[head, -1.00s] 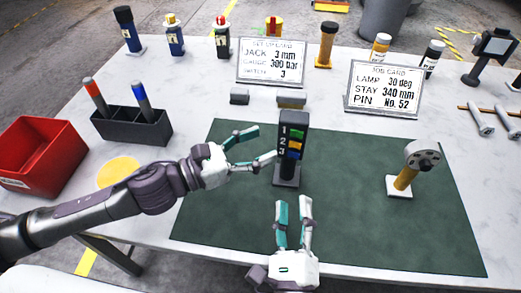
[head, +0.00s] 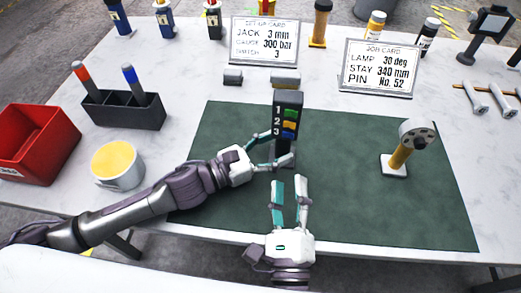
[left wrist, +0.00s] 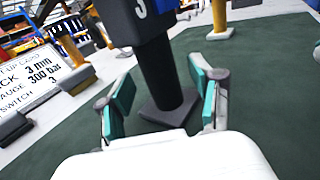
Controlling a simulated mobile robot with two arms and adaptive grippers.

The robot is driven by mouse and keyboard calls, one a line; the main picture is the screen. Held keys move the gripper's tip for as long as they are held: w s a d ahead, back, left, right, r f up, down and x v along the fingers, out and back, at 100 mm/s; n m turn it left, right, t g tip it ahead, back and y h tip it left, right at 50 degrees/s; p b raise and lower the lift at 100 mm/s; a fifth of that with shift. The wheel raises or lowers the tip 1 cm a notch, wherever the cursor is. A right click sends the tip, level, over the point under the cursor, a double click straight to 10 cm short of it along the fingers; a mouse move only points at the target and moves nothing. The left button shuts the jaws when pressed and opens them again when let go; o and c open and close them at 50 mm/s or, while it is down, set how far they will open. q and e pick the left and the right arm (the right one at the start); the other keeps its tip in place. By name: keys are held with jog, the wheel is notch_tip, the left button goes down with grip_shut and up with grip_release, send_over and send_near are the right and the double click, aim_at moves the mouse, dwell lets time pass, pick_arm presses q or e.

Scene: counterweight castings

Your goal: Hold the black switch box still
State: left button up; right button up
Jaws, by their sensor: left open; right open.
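The black switch box (head: 288,112) stands upright on a post and base on the green mat (head: 345,205). Its face shows numbers 1, 2, 3 beside green, yellow and blue switches. My left gripper (head: 277,147) is open at the box's post, below the switches. In the left wrist view its fingers (left wrist: 162,85) lie on either side of the black post (left wrist: 165,80), with gaps visible; the top of the box is out of that view. My right gripper (head: 289,181) is open and empty, in front of the box's base.
A lamp-like piece on a yellow stem (head: 398,160) stands right on the mat. Two cards, the setup card (head: 265,42) and the job card (head: 379,68), stand behind. A white pot with yellow contents (head: 118,167), a black pen holder (head: 115,108) and a red bin (head: 38,145) are left.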

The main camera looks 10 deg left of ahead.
pick_arm(q)
jog(key=shift+x, duration=1.35)
jog(key=shift+c, duration=0.2)
